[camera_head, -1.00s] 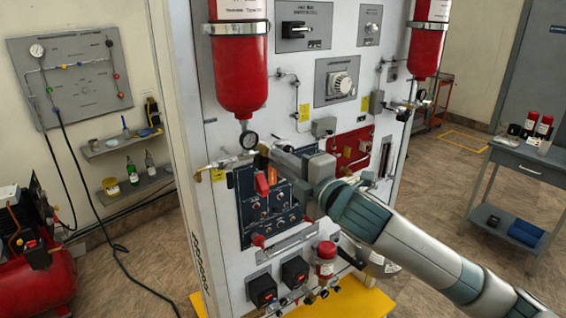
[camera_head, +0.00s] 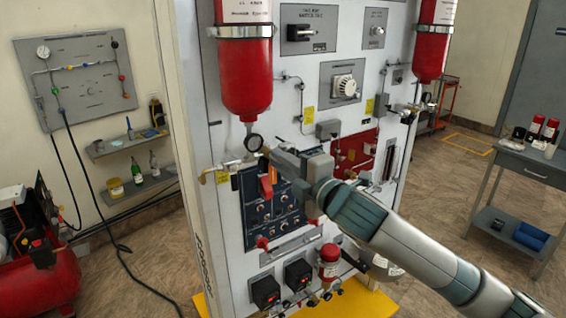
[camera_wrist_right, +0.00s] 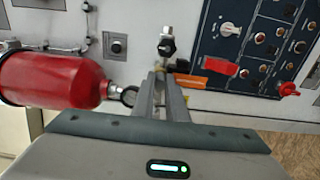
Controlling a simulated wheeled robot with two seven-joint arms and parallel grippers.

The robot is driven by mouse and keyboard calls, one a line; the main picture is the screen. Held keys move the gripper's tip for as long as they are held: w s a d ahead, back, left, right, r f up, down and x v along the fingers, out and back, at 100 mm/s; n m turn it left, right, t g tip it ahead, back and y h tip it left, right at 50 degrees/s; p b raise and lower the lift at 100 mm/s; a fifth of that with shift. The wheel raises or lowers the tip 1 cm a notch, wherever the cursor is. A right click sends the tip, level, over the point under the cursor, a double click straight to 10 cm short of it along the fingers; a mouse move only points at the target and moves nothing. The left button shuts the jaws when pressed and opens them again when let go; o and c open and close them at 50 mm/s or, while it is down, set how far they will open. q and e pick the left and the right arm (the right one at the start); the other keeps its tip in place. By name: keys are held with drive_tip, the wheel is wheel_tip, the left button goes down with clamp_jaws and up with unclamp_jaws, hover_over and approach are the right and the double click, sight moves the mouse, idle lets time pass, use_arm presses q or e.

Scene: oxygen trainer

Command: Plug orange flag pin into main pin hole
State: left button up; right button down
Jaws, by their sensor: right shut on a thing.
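My right gripper (camera_head: 270,154) is shut at the upper edge of the dark blue control panel (camera_head: 255,225), just right of a round gauge (camera_head: 253,142). In the right wrist view its two fingers (camera_wrist_right: 164,82) lie close together. The orange flag (camera_wrist_right: 190,81) sticks out beside the fingers; the pin itself is hidden between or behind them. A separate red flag (camera_wrist_right: 220,67) hangs on the panel near the orange one; it also shows below my gripper in the head view (camera_head: 265,187). I cannot make out the main pin hole. My left gripper is not in view.
A large red cylinder (camera_head: 246,75) hangs above and left of my right gripper, close to it. A black-knobbed valve (camera_wrist_right: 166,46) sits just ahead of the fingertips in the wrist view. Knobs and a red-handled fitting (camera_wrist_right: 288,90) stand out from the panel.

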drive_tip(key=c, duration=1.7)
unclamp_jaws()
use_arm(q)
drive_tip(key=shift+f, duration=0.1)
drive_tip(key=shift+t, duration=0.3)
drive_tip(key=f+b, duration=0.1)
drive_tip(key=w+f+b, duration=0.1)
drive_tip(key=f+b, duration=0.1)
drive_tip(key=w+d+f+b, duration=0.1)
drive_tip(key=b, duration=0.1)
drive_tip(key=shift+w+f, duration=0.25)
use_arm(e)
drive_tip(key=v, duration=1.7)
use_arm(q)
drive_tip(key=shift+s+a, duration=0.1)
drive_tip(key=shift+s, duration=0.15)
